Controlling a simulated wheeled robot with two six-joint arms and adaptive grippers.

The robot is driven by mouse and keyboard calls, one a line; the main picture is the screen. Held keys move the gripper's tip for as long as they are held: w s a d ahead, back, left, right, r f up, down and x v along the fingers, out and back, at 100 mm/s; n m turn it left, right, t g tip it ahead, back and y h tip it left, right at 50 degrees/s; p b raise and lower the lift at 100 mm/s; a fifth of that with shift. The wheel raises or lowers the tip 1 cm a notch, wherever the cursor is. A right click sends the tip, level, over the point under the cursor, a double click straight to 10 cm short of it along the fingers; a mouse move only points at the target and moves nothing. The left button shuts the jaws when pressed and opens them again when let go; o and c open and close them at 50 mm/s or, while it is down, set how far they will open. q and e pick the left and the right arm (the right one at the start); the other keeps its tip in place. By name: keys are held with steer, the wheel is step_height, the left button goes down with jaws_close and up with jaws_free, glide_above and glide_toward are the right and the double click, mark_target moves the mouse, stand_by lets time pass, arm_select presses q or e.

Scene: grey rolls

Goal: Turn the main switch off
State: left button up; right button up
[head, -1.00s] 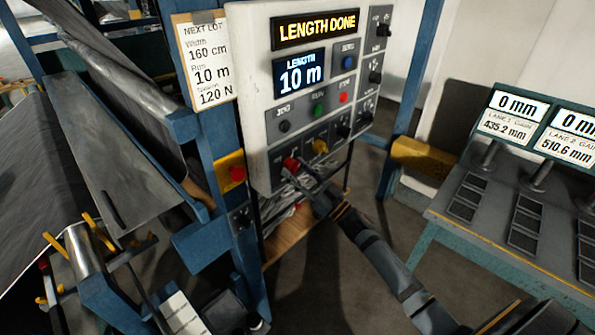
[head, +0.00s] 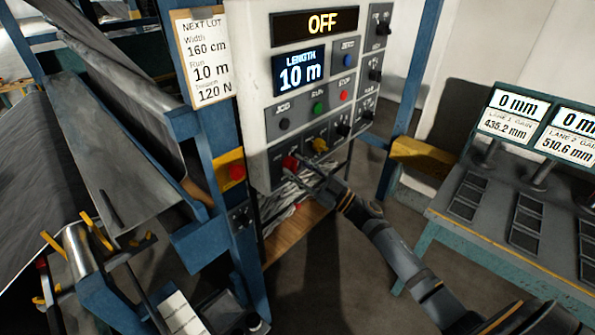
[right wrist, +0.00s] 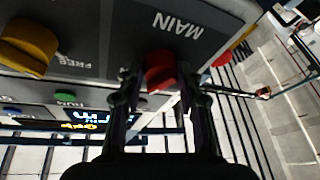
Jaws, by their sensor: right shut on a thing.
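The main switch (head: 290,162) is a red knob low on the left of the pale control panel (head: 258,110). In the right wrist view the red knob (right wrist: 160,70) sits under the printed word MAIN, between the fingers of my right gripper (right wrist: 160,88). In the head view my right gripper (head: 305,172) reaches the knob from the lower right and is shut on it. The upper display (head: 315,25) reads OFF in yellow. The length display (head: 299,71) reads 10 m. My left gripper is not in view.
A yellow knob (head: 320,145) sits just right of the main switch. Green (head: 318,108), red (head: 344,95) and blue (head: 347,60) buttons are above. A red button on a yellow box (head: 237,172) is on the blue post. Grey rolled material (head: 120,130) lies left; a bench with screens (head: 470,205) stands right.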

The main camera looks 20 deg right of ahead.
steer(key=n+g+y, duration=0.1)
steer(key=n, duration=0.2)
steer(key=shift+d+n+g, duration=0.1)
steer(key=shift+n+g, duration=0.2)
steer(key=shift+n, duration=0.1)
steer(key=n, duration=0.2)
steer(key=n+g, duration=0.1)
steer(key=n, duration=0.1)
steer(key=shift+r+g, duration=0.2)
steer(key=shift+g, duration=0.1)
steer(key=n+g, duration=0.1)
steer(key=n, duration=0.3)
steer(key=shift+r+n+g+h+p, duration=0.2)
steer(key=shift+n+g+h+p, duration=0.1)
steer(key=shift+n+g+h, duration=0.1)
steer(key=shift+n+g+h+p, duration=0.3)
steer(key=shift+n, duration=1)
steer(key=o, duration=1.2)
